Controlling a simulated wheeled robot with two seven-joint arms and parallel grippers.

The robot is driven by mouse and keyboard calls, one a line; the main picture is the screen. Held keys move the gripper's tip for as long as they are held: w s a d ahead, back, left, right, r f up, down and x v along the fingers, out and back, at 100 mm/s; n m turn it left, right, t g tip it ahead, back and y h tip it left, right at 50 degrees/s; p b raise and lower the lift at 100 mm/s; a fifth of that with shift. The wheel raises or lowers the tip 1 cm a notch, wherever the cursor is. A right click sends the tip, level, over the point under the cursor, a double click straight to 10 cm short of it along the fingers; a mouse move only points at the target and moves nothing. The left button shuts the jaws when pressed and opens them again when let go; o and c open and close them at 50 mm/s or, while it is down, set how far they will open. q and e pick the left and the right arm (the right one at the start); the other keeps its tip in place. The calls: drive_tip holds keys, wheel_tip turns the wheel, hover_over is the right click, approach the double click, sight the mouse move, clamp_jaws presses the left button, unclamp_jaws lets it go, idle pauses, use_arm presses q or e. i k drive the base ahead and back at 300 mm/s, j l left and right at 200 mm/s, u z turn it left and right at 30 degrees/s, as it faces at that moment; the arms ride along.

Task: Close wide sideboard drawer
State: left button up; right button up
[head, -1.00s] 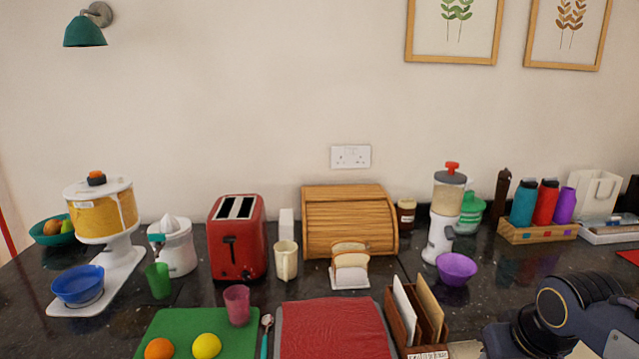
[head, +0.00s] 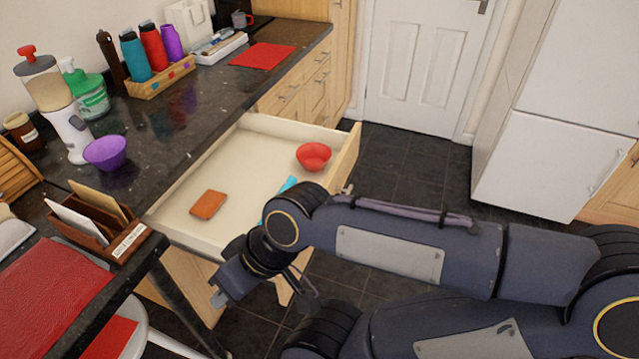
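The wide sideboard drawer (head: 262,128) is pulled far out from under the dark counter in the head view. Its pale interior holds a red bowl (head: 314,155), a flat orange-brown item (head: 209,204) and a light blue item (head: 283,187), partly hidden by my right arm. My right gripper (head: 230,285) is near the drawer's near end, low in the picture. My wrist and forearm hide part of the drawer front. I cannot tell whether the gripper touches the drawer, or whether its fingers are open or shut. My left gripper is not in view.
The counter (head: 185,160) carries a purple bowl (head: 106,153), a letter rack (head: 120,238), a bottle crate (head: 160,78) and a red mat (head: 261,56). A white stool (head: 138,345) stands at the lower left. Dark tiled floor (head: 410,170) is free beyond the drawer.

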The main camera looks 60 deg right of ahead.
sight(250, 162)
drive_tip(key=z, duration=2.25)
drive_tip(key=i, duration=0.5)
drive_tip(key=j+u, duration=0.05)
